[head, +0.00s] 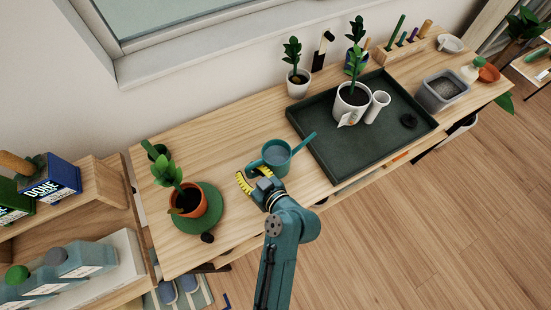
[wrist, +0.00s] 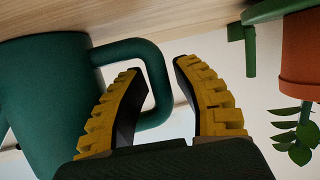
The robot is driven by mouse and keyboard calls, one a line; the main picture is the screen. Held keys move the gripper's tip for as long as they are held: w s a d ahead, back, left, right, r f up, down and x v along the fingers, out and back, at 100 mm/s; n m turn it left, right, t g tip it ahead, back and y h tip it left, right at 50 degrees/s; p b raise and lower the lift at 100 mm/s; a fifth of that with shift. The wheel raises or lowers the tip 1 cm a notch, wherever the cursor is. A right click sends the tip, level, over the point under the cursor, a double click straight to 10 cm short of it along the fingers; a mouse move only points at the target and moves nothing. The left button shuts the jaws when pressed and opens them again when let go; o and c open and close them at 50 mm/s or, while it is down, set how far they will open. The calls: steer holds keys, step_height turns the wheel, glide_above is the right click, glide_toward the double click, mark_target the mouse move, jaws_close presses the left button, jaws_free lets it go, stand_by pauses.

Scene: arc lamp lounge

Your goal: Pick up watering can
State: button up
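The teal watering can (head: 276,160) stands upright on the wooden table, just left of the dark tray, its spout pointing up and right. In the wrist view its body (wrist: 45,100) fills the left side and its loop handle (wrist: 158,75) reaches between my yellow fingers. My gripper (head: 252,176) is at the can's left side; in the wrist view my gripper (wrist: 160,68) is open. One finger overlaps the handle's opening and the other lies outside the handle. There is a visible gap to the outer finger; contact with the inner one cannot be told.
A potted plant (head: 188,203) on a green saucer (head: 212,212) stands left of my gripper, with a small dark object (head: 207,238) nearby. The dark green tray (head: 322,150) holds a white plant pot (head: 351,103) and a white cylinder (head: 377,107). Bare tabletop lies behind the can.

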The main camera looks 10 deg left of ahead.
jaws_close()
steer(key=shift+r, duration=0.2)
